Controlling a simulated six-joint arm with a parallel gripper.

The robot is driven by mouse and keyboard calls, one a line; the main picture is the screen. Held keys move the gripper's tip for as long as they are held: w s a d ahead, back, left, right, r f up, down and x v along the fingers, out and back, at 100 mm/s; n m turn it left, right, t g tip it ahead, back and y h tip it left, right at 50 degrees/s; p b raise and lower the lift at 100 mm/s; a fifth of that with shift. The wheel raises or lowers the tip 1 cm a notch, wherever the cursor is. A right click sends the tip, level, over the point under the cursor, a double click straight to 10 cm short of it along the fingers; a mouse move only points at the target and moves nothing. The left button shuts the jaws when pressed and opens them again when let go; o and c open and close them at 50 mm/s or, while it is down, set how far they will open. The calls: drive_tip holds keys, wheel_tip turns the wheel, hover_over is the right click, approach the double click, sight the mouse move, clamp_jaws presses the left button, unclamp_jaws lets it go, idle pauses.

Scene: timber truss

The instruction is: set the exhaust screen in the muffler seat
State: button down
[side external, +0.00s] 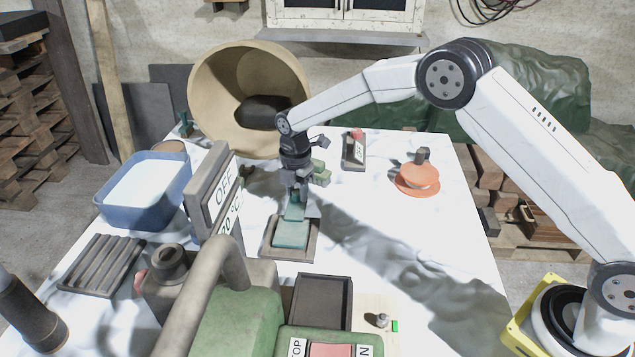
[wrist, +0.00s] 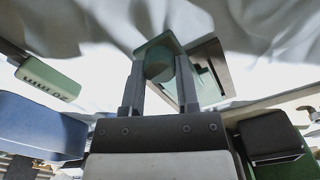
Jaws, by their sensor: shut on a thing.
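My gripper (side external: 297,202) points down over the middle of the white table and is shut on a teal piece that I take for the exhaust screen (side external: 291,235). Its flat plate shows below the fingers. In the wrist view my fingers (wrist: 160,82) close around its rounded green grip (wrist: 158,64). A shallow brown-rimmed tray (side external: 269,252) lies under the plate; it also shows in the wrist view (wrist: 215,62), partly covered by the screen. Whether the plate touches the tray I cannot tell. A dark square recess (side external: 322,301) by the green machine is empty; which of the two is the muffler seat is unclear.
The green machine (side external: 235,322) with its thick pipe and an upright OFF display (side external: 212,190) stand close in front. A blue bin (side external: 145,190) and a ribbed tray (side external: 101,264) are at left. An orange dish (side external: 418,178) stands at right. The table's right side is mostly clear.

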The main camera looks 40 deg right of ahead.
drive_tip(key=shift+r, duration=0.55)
drive_tip(key=s+d+r, duration=0.1)
drive_tip(key=s+r, duration=1)
drive_tip(key=s, duration=0.3)
drive_tip(key=shift+d, duration=0.4)
idle(1.3)
